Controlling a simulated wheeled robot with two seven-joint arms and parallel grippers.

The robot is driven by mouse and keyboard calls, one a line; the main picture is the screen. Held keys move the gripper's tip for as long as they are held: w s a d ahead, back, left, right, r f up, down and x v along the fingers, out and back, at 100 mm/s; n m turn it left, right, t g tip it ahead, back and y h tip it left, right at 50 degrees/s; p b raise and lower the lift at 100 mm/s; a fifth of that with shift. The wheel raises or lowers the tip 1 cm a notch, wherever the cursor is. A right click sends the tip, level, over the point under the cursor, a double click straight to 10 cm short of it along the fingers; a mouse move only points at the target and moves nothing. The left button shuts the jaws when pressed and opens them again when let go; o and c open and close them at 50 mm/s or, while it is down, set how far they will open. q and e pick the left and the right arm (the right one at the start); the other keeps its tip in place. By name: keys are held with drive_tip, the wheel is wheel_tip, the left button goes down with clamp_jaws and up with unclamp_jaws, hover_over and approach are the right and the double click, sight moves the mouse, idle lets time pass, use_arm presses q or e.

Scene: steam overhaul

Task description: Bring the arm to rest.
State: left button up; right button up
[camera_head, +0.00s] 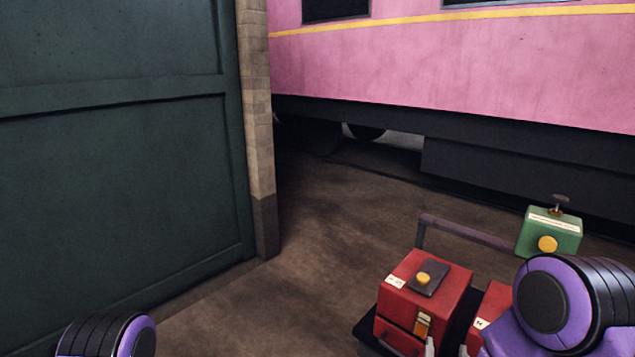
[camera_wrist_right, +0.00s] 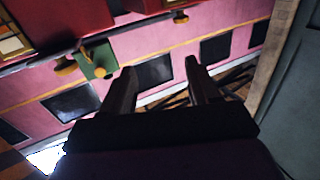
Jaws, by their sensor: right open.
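My right gripper (camera_wrist_right: 161,68) is open in the right wrist view. Its two dark fingers stand apart with nothing between them, and the pink carriage shows beyond. In the head view my purple right arm (camera_head: 550,305) reaches in at the lower right, in front of the red boxes. Two small pale tips at the bottom edge may be its fingers; I cannot tell. Of my left arm (camera_head: 110,338) only a purple and black joint shows at the lower left. My left gripper is out of view.
A red box (camera_head: 440,284) with a yellow knob sits on a dark cart with a handle (camera_head: 465,231). A green box (camera_head: 560,232) stands behind. The pink carriage (camera_head: 450,55) spans the back. A dark green door (camera_head: 110,170) fills the left. The middle floor (camera_head: 320,250) is clear.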

drive_tip(key=s+f+m+g+y, duration=0.25)
drive_tip(key=s+f+g, duration=0.55)
drive_tip(key=s+f, duration=0.55)
drive_tip(key=s+d+f+g, duration=0.1)
drive_tip(key=s+f+g, duration=0.2)
drive_tip(key=s, duration=0.5)
drive_tip(key=s+d+f+g, duration=0.2)
drive_tip(key=s+f, duration=0.4)
drive_tip(key=s, duration=0.2)
drive_tip(key=shift+d+f+g, duration=0.15)
drive_tip(key=shift+f+g, duration=0.1)
drive_tip(key=shift+g, duration=0.15)
drive_tip(key=shift+y, duration=0.25)
